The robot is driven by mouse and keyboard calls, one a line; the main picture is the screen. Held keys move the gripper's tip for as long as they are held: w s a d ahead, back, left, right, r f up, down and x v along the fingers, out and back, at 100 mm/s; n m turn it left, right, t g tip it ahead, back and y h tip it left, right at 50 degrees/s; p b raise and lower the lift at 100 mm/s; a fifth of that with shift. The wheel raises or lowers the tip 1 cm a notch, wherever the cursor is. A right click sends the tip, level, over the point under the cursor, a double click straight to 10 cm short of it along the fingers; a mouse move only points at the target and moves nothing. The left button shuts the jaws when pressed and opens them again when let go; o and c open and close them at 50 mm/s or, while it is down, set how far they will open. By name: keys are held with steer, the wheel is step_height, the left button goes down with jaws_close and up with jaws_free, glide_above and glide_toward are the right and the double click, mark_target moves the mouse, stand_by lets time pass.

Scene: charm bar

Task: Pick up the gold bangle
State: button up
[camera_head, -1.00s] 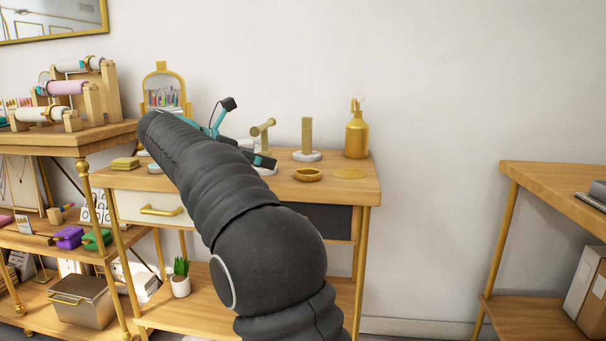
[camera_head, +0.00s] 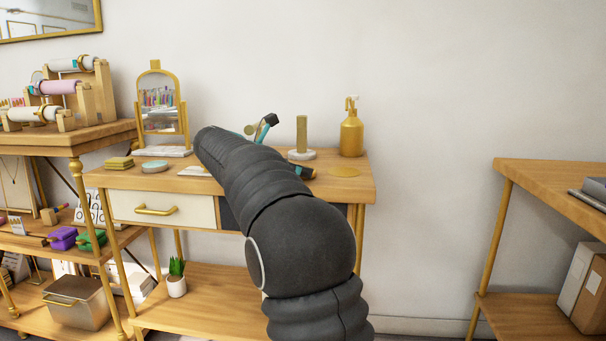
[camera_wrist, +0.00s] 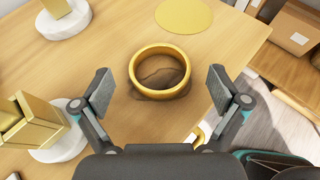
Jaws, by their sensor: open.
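The gold bangle (camera_wrist: 159,52) lies on the wooden tabletop (camera_wrist: 125,25) in the wrist view, a round gold ring with a dark patch seen through it. My gripper (camera_wrist: 158,92) is open, one finger to the left and one to the right of the bangle. Nothing is between the pads except the near side of the bangle; I cannot tell how high they are above the table. In the head view my arm hides the bangle, and part of my gripper (camera_head: 283,150) shows above the table.
A gold stand on a white round base (camera_head: 302,140) and a gold bottle (camera_head: 352,130) stand at the back. A flat gold disc (camera_head: 345,170) lies near the right edge. In the wrist view a gold stand (camera_wrist: 32,122) is close to my left finger. A mirror (camera_head: 160,105) stands left.

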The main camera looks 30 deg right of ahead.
steer(key=shift+x, duration=0.8)
steer(key=c, duration=1.2)
steer(key=shift+c, duration=0.2)
